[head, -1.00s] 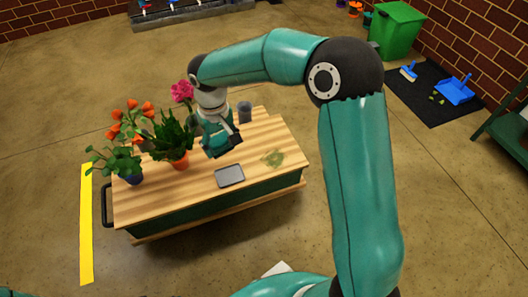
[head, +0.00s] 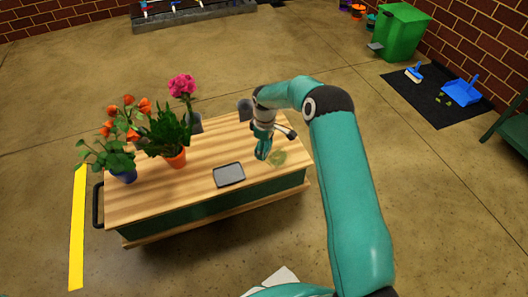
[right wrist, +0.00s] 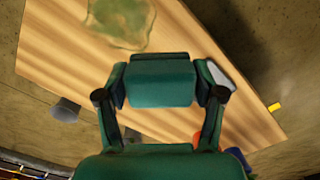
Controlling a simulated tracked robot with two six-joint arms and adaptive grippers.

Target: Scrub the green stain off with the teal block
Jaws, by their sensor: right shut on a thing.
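The green stain (head: 279,158) is a pale, irregular patch on the right part of the wooden tabletop (head: 210,148). It also shows in the right wrist view (right wrist: 118,22), beyond the gripper. My right gripper (head: 262,153) is low over the table, just left of the stain in the head view. In the right wrist view its fingers are shut on the teal block (right wrist: 160,84), which has a darker strip along its far edge. I cannot tell whether the block touches the tabletop. My left gripper is not in view.
A grey tray (head: 229,174) lies near the table's front edge. Orange flowers in a blue pot (head: 124,177) and a plant in an orange pot (head: 175,159) stand at the left. A grey cup (head: 245,106) is near the back edge. The tabletop around the stain is clear.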

